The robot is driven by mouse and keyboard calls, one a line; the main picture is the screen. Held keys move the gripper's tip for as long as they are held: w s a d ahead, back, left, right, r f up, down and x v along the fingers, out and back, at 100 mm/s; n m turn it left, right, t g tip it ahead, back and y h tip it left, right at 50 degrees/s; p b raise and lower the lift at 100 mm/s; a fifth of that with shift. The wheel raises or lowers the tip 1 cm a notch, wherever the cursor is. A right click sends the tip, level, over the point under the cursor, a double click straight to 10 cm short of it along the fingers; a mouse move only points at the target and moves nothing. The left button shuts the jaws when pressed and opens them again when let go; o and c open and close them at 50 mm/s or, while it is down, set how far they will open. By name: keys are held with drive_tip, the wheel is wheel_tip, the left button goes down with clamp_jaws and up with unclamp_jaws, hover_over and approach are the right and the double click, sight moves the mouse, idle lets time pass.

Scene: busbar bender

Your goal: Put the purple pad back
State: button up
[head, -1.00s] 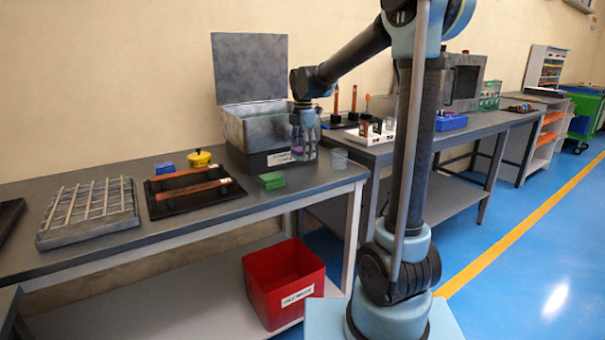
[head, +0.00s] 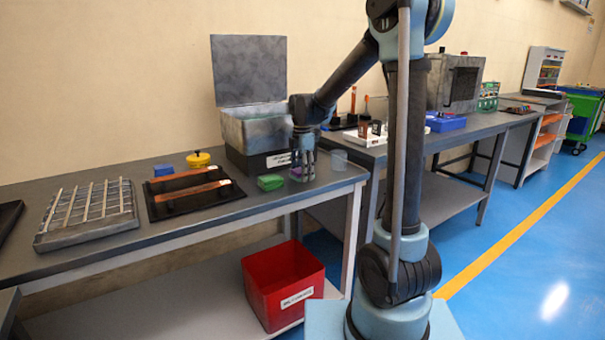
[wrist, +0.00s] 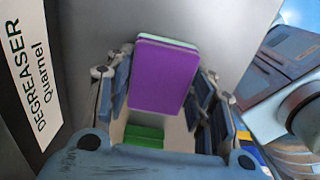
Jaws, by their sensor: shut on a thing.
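My gripper (head: 302,176) is shut on the purple pad (wrist: 163,75), low over the bench in front of the degreaser tank. In the wrist view the pad sits between the two fingers, with a pale green edge along its top. In the head view the fingers mostly hide it. I cannot tell whether it touches the bench. A green pad (head: 270,183) lies on the bench just left of my gripper, and shows in the wrist view (wrist: 144,136) too.
The degreaser tank (head: 240,135) stands behind with its lid (head: 249,70) raised. A clear cup (head: 339,160) stands close to the right. A black tray with copper bars (head: 192,194) lies to the left. A red bin (head: 283,285) is below the bench top.

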drive_tip(key=o, duration=1)
wheel_tip(320, 180, up, 11)
drive_tip(key=s+d+m, duration=0.5)
drive_tip(key=s+d, duration=0.2)
drive_tip(key=s+d+f+m, duration=0.5)
drive_tip(key=s+f+m, duration=0.1)
drive_tip(key=s, duration=0.2)
drive_tip(key=s+d+f+m+t, duration=0.1)
drive_tip(key=s+d+f+m, duration=0.3)
drive_tip(key=s+m, duration=0.3)
drive_tip(key=s+d+f+m+t, duration=0.1)
drive_tip(key=s+d+f+m, duration=0.4)
drive_tip(key=s, duration=0.4)
drive_tip(key=shift+s+d+f+m, duration=0.2)
drive_tip(key=shift+f+m, duration=0.2)
drive_tip(key=shift+f, duration=0.3)
drive_tip(key=shift+s+d+f+m, duration=0.15)
drive_tip(key=shift+f+m, duration=0.25)
drive_tip(key=shift+f, duration=0.25)
